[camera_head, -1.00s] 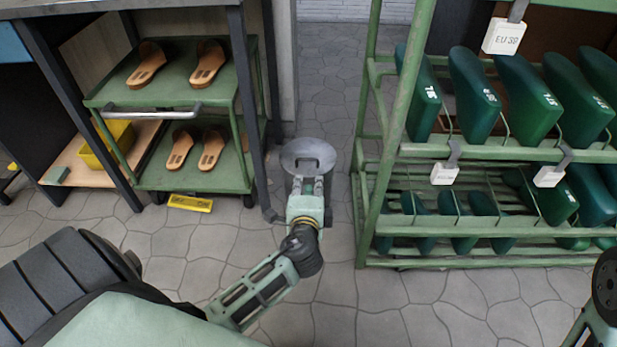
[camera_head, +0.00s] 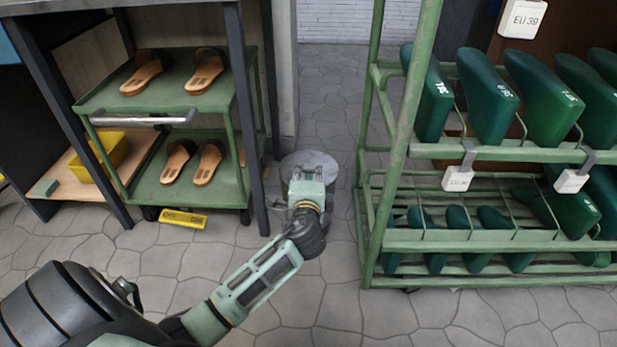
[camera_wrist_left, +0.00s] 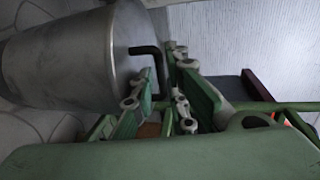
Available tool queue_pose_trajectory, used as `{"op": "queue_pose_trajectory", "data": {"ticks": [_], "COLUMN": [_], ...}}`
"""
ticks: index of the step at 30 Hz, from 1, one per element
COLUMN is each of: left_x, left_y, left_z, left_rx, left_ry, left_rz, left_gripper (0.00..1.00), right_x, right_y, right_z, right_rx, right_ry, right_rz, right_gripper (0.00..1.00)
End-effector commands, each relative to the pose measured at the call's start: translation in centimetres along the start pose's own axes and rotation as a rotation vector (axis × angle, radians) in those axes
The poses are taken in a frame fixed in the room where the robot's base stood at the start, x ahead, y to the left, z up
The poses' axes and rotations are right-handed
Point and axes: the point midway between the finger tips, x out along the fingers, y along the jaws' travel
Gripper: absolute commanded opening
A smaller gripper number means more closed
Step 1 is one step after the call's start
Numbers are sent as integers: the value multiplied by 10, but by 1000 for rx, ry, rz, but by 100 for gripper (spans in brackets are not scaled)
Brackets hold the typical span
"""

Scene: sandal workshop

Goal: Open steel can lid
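The round grey steel can (camera_head: 341,204) stands on the floor between the cart and the green rack, mostly hidden by my left arm. Its flat lid (camera_head: 290,164) is on top. My left gripper (camera_head: 310,157) is over the lid and covers the lid's handle in the head view. In the left wrist view the can (camera_wrist_left: 60,60) appears on its side at upper left. The dark bent handle (camera_wrist_left: 152,52) sticks out from its lid end, between the fingers of my left gripper (camera_wrist_left: 170,80). The fingers look apart around the handle; firm contact is not visible. My right gripper is out of view.
A green cart (camera_head: 190,192) with sandals on two shelves stands left of the can. A green rack (camera_head: 480,240) holding dark green shoe forms stands close on the right. A yellow block (camera_head: 183,219) lies by the cart. The paved floor in front is clear.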

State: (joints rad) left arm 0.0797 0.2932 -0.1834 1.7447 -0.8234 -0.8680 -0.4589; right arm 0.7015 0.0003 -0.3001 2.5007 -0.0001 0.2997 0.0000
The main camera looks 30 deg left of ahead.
Motion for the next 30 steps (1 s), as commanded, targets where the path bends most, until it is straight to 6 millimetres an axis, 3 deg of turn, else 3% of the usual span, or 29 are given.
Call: {"op": "queue_pose_trajectory", "data": {"ticks": [4, 9, 30], "left_x": [0, 0, -1], "left_y": [0, 0, -2], "left_z": [0, 0, 0], "left_rx": [0, 0, 1], "left_ry": [0, 0, 0], "left_rz": [0, 0, 11], "left_gripper": [14, 0, 0], "right_x": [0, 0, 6], "right_y": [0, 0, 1], "right_z": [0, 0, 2], "right_rx": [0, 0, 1], "right_ry": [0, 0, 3], "right_rz": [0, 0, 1], "right_gripper": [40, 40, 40]}}
